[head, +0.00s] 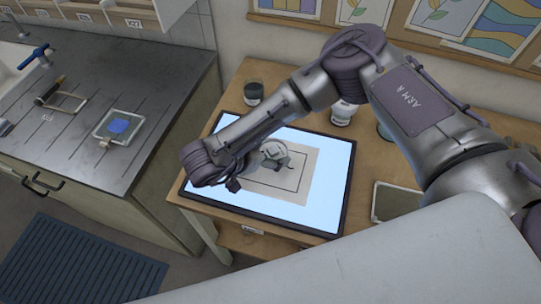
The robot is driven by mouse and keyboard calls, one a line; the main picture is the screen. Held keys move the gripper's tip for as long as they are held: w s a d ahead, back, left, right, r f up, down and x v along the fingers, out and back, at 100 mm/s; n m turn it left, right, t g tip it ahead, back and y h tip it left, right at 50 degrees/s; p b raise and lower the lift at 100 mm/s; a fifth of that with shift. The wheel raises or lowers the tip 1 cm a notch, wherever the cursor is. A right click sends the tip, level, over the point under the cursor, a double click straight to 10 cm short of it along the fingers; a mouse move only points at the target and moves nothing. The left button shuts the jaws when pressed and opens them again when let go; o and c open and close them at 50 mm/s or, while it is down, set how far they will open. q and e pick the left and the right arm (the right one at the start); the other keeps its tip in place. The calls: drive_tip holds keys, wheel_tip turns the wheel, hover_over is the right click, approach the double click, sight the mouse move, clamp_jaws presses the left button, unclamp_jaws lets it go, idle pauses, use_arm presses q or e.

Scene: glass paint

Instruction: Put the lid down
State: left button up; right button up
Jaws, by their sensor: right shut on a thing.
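My right gripper (246,166) reaches in over the lit panel and is shut on a small round greyish thing (273,154). That thing is probably the lid, but it is small and partly covered by the gripper. It shows above the drawing sheet (290,191); I cannot tell whether it touches it. A white jar (343,113) stands behind the panel, partly hidden by my right arm. My left gripper is not in view.
The light panel (336,205) lies on a wooden table (371,165). A dark-filled glass (254,92) stands behind its left corner. A framed pane (394,201) lies to the right. A metal counter (160,75) with a glass piece (119,126) is at left.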

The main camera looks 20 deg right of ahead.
wheel_tip(320, 180, down, 3)
drive_tip(key=shift+d+f+p, duration=0.1)
drive_tip(key=shift+p, duration=0.65)
drive_tip(key=shift+f, duration=0.45)
drive_tip(key=shift+f, duration=0.1)
drive_tip(key=o, duration=1)
drive_tip(key=shift+o, duration=0.2)
